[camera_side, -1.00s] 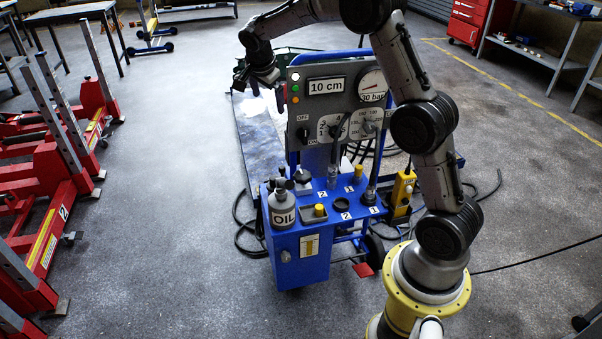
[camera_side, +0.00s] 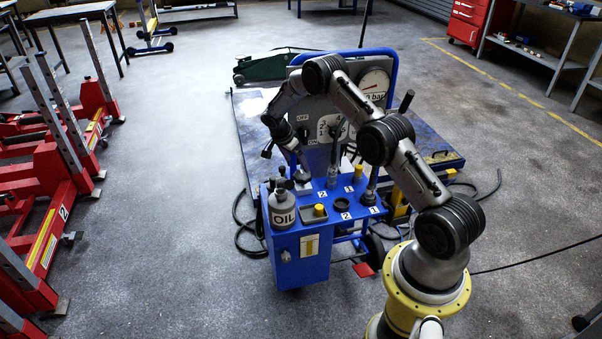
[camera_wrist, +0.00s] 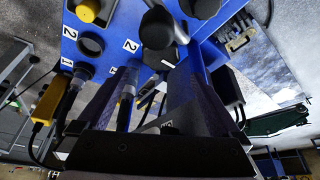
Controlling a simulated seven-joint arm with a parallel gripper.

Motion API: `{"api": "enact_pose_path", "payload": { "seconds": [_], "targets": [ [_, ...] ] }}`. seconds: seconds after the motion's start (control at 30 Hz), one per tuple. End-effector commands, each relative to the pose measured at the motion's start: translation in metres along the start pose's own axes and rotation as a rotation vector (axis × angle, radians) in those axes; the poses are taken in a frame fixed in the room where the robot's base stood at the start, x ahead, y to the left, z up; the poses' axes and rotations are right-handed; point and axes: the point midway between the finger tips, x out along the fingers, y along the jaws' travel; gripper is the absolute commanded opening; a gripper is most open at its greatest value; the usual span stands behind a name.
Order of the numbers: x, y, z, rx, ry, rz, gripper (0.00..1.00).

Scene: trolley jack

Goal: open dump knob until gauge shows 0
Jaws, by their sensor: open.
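The blue pump cart (camera_side: 300,262) stands in the middle of the side view. Its round white gauge (camera_side: 376,82) has a red needle; my arm covers part of the panel and gauge lettering. My gripper (camera_side: 286,156) is low at the left front of the panel, above the cart top. In the wrist view, my open gripper (camera_wrist: 150,88) has its two dark fingers apart, with nothing clearly held between them. Black knobs (camera_wrist: 157,28) lie beyond the fingertips, with a yellow cap (camera_wrist: 87,10) farther left. I cannot tell which knob is the dump knob.
A grey OIL bottle (camera_side: 283,211) stands on the cart's left front, close below my gripper. Upright levers (camera_side: 333,165) rise from the cart top. A green trolley jack (camera_side: 275,65) is behind. Red stands (camera_side: 60,165) are left. Open floor lies between them and the cart.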

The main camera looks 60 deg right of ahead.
Motion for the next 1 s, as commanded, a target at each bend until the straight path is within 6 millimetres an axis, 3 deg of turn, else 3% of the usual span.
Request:
{"api": "enact_pose_path", "payload": {
  "seconds": [0.2, 0.4, 0.83, 1.0],
  "targets": [
    [0.042, 0.0, 0.0, 0.0, 0.0, 0.002, 1.0],
    [0.066, 0.0, 0.0, 0.0, 0.0, 0.0, 1.0],
    [0.074, 0.0, 0.0, 0.0, 0.0, -0.001, 1.0],
    [0.074, 0.0, 0.0, 0.0, 0.0, -0.001, 0.69]
  ]
}}
